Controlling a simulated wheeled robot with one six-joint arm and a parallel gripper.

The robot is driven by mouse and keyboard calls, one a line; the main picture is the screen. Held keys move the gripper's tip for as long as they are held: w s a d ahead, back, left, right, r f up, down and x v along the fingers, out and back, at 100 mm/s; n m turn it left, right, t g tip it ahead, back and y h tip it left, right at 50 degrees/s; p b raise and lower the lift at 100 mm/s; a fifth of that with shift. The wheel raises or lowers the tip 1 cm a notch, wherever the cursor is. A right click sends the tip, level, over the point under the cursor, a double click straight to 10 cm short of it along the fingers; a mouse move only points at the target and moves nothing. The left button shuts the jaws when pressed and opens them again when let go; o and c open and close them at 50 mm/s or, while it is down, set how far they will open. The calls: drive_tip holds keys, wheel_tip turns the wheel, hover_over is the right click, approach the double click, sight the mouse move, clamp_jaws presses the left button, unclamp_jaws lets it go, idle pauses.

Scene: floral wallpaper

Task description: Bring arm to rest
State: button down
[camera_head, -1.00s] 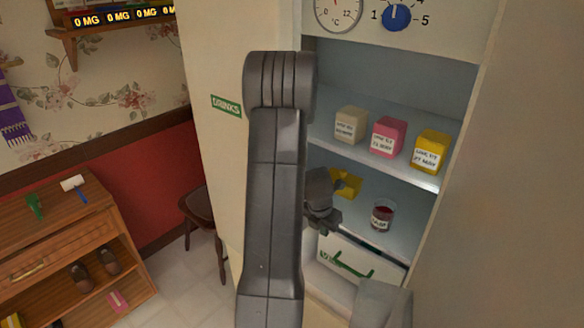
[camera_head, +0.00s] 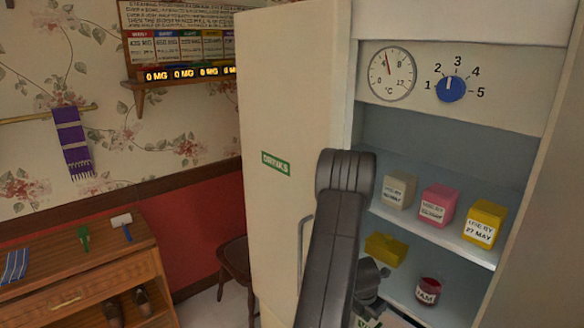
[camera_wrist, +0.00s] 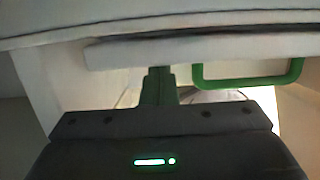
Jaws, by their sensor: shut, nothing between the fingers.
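My arm reaches up and over in front of the open fridge (camera_head: 478,263) in the head view. My gripper (camera_head: 368,282) shows only partly beside the arm, low in front of the fridge shelves. In the wrist view my gripper (camera_wrist: 158,72) is shut, with nothing held between its fingers. A green loop handle (camera_wrist: 248,82) and a pale panel lie close beyond it there.
White, pink and yellow boxes (camera_head: 483,222) stand on the upper shelf. A yellow block (camera_head: 386,249) and a red-filled jar (camera_head: 428,290) sit below. The fridge door (camera_head: 285,120) stands left of my arm. A wooden cabinet (camera_head: 95,265) stands at the left.

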drive_tip(key=shift+x, duration=1.45)
